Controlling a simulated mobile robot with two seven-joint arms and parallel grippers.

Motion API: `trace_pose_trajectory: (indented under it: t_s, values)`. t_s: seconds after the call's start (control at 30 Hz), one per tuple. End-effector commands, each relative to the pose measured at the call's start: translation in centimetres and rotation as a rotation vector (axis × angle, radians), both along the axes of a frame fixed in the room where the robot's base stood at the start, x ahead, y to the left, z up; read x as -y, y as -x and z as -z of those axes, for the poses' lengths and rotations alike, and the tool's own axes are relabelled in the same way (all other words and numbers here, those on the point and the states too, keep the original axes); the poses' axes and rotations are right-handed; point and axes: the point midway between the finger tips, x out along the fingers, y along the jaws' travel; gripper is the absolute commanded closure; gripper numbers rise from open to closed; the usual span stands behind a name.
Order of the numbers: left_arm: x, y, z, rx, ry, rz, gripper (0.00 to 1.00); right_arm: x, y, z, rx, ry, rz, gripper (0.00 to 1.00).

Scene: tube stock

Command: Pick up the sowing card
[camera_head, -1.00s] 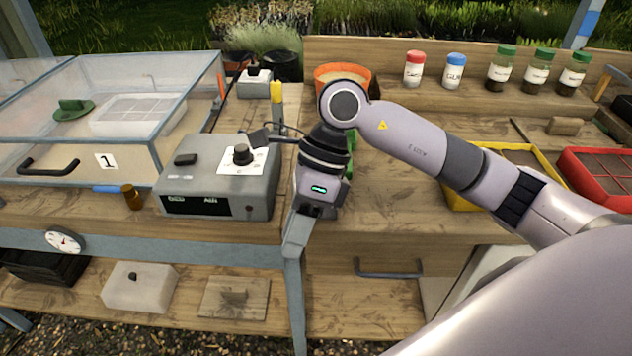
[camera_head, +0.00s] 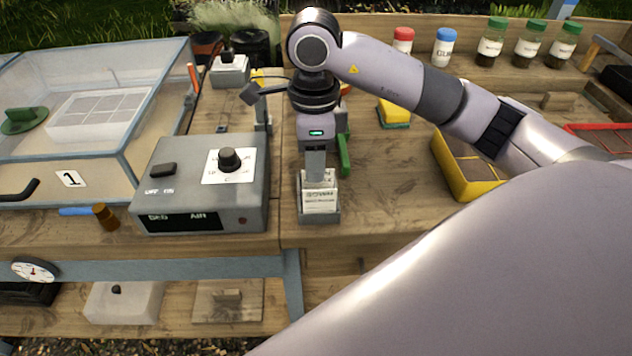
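A white card with dark printed text (camera_head: 320,199), which looks like the sowing card, stands near the front edge of the wooden bench. It rests in or against a small grey holder (camera_head: 320,217). My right gripper (camera_head: 315,174) points down at the card, with its fingers overlapping the card's top in the picture. The fingers line up in this view, so I cannot tell whether they are open or shut, or touch the card. The card's upper part is partly hidden. My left gripper is not in view.
A grey control box (camera_head: 205,190) with a dial stands left of the card. A green object (camera_head: 343,155) is close behind the gripper. A yellow tray (camera_head: 470,170) lies to the right. The bench right of the card (camera_head: 390,180) is clear.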

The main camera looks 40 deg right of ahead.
Motion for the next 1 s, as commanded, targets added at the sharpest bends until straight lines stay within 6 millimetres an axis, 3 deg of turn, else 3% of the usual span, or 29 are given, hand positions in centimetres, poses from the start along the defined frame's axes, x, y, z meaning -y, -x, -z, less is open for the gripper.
trace_pose_trajectory:
  t_s: [0.3,0.63,0.73,1.0]
  values:
    - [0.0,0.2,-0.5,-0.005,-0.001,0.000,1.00,0.5,0.3,4.0,-0.002,0.000,0.000,0.68]
    - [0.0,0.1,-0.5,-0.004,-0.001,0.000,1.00,0.5,0.3,4.7,0.001,-0.001,0.000,0.68]
    - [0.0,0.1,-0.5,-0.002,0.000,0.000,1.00,0.5,0.3,4.7,0.001,-0.001,-0.001,1.00]
    - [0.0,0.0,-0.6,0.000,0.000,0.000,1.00,0.5,0.3,4.6,0.001,-0.001,-0.001,1.00]
